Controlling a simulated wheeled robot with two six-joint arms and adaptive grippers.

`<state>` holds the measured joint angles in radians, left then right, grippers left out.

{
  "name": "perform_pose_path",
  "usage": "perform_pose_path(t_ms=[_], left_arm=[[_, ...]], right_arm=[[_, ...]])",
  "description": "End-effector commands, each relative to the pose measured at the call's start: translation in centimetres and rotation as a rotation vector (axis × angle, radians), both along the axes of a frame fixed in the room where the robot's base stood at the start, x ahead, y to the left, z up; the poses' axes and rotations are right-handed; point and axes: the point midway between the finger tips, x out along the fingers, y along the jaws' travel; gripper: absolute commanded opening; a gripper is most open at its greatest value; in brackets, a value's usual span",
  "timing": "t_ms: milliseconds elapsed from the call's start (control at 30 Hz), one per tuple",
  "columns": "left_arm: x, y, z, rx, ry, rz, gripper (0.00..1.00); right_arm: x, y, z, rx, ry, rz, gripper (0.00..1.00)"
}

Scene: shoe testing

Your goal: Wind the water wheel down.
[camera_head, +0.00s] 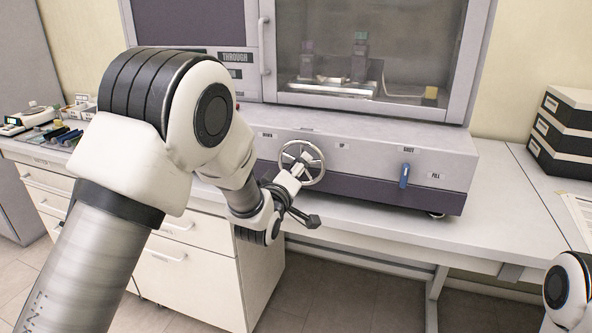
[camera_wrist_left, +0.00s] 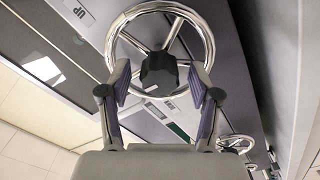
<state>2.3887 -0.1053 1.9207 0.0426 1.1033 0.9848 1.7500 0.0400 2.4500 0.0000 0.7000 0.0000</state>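The water wheel (camera_head: 316,178) is a silver spoked handwheel on the front of the grey and purple machine (camera_head: 450,165). Labels reading DOWN (camera_head: 267,134) and UP (camera_head: 343,145) flank it. In the left wrist view the wheel (camera_wrist_left: 208,38) shows its rim, spokes and dark hub (camera_wrist_left: 158,70). My left gripper (camera_head: 297,168) is at the wheel's face. In the wrist view its two fingers (camera_wrist_left: 158,80) are spread apart, either side of the hub, overlapping the lower rim. Whether they touch the rim I cannot tell. My right gripper is out of view.
A blue lever (camera_head: 404,175) sits right of the wheel, near a FILL label. A glass-fronted chamber (camera_head: 368,50) stands above. Black stacked boxes (camera_head: 562,135) are on the right bench. Small items (camera_head: 45,122) lie on the left bench. The bench has drawers (camera_head: 185,265) below.

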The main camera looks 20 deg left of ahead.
Motion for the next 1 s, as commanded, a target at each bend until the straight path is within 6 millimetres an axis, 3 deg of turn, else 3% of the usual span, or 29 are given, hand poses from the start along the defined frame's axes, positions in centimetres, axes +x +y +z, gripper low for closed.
perform_pose_path(t_ms=[233,333,700,833,1000], left_arm=[[-0.2,0.0,0.0,0.000,0.000,0.000,0.63],[-1.2,0.0,0.0,0.001,0.001,0.000,0.63],[-9.9,0.3,-0.1,0.002,0.003,0.000,0.63],[-11.6,0.4,0.0,0.000,0.001,0.001,0.63],[-12.0,0.4,0.0,0.000,0.000,0.000,0.63]], right_arm=[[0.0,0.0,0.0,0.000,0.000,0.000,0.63],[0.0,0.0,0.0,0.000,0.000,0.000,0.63],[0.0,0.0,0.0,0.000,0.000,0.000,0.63],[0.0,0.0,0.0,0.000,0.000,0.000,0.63],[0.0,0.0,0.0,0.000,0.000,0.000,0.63]])
